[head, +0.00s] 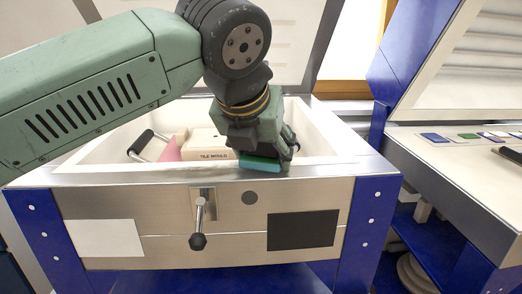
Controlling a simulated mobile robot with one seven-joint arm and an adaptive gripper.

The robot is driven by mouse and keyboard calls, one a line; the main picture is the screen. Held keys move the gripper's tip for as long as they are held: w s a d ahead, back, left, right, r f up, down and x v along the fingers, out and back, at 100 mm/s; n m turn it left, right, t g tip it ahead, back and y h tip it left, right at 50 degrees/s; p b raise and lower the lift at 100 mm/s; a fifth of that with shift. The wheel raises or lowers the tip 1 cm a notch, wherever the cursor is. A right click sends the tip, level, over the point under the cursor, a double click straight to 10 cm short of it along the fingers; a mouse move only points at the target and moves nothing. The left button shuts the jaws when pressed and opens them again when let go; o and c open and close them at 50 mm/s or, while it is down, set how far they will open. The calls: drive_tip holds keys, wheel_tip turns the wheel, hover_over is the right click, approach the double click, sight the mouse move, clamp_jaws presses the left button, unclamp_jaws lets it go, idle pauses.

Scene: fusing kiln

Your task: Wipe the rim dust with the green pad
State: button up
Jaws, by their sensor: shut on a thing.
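The kiln (165,213) stands in front of me with its lid raised and a pale rim (330,161) around its open chamber. My gripper (265,158) is over the front rim, right of the middle, pointing down. It is shut on the green pad (260,164), which shows as a teal-green block at the front rim. I cannot tell whether the pad touches the rim. The dust is too small or hidden to make out. My arm and gripper hide part of the chamber and back rim.
Inside the chamber are a block marked "TILE MOULD" (208,146), a pink piece (172,150) and a black-handled tool (141,143). A latch lever (199,220) sticks out from the kiln front.

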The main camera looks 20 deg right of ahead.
sight(190, 165)
drive_tip(key=shift+w+a, duration=0.35)
drive_tip(key=shift+a, duration=0.75)
drive_tip(key=shift+w+a, duration=0.4)
drive_tip(key=shift+a, duration=0.65)
drive_tip(key=shift+w+a, duration=0.35)
drive_tip(key=shift+a, duration=0.75)
drive_tip(key=shift+w+a+f, duration=0.1)
drive_tip(key=shift+w+a, duration=0.2)
drive_tip(key=shift+a, duration=0.75)
drive_tip(key=shift+w+a, duration=0.35)
drive_tip(key=shift+a, duration=0.7)
drive_tip(key=shift+w+a+f, duration=0.1)
drive_tip(key=shift+w+a, duration=0.2)
drive_tip(key=shift+a, duration=0.75)
drive_tip(key=shift+w+a+r+p, duration=0.1)
drive_tip(key=shift+w+a+p, duration=0.2)
drive_tip(key=shift+a, duration=0.75)
drive_tip(key=shift+w+a+r+p, duration=0.15)
drive_tip(key=shift+w+a, duration=0.25)
drive_tip(key=shift+a, duration=0.6)
drive_tip(key=shift+w+a+r+p, duration=0.1)
drive_tip(key=shift+w+a+p, duration=0.25)
drive_tip(key=shift+a, duration=0.7)
drive_tip(key=shift+r+p, duration=2.25)
drive_tip(key=shift+r, duration=0.75)
wheel_tip(190, 165, up, 3)
drive_tip(key=shift+p, duration=1.15)
